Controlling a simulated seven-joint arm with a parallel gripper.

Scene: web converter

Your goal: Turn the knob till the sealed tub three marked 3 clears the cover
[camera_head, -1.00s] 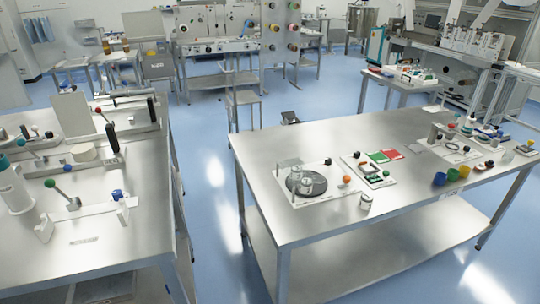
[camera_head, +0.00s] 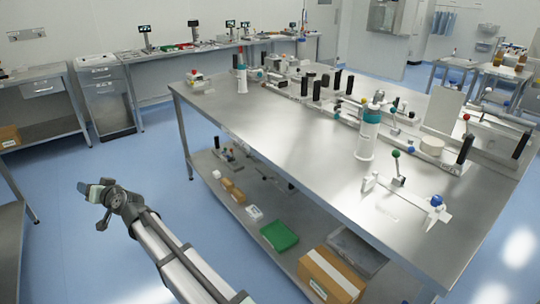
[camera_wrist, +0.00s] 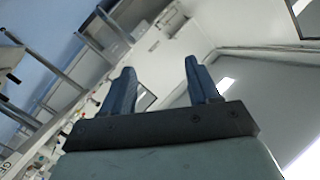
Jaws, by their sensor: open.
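I do not see the sealed tub marked 3, its cover or the knob that moves it in either current view. My gripper (camera_head: 92,197) is at the lower left of the head view, over the floor and away from the tables. In the wrist view my gripper (camera_wrist: 158,66) shows two dark blue fingers standing apart with nothing between them.
A long steel table (camera_head: 290,140) crosses the head view, with levers, a white cylinder with a teal top (camera_head: 368,135) and a ball-ended lever fixture (camera_head: 397,182). Its lower shelf holds a cardboard box (camera_head: 332,277) and a green tray (camera_head: 279,235). Blue floor lies left.

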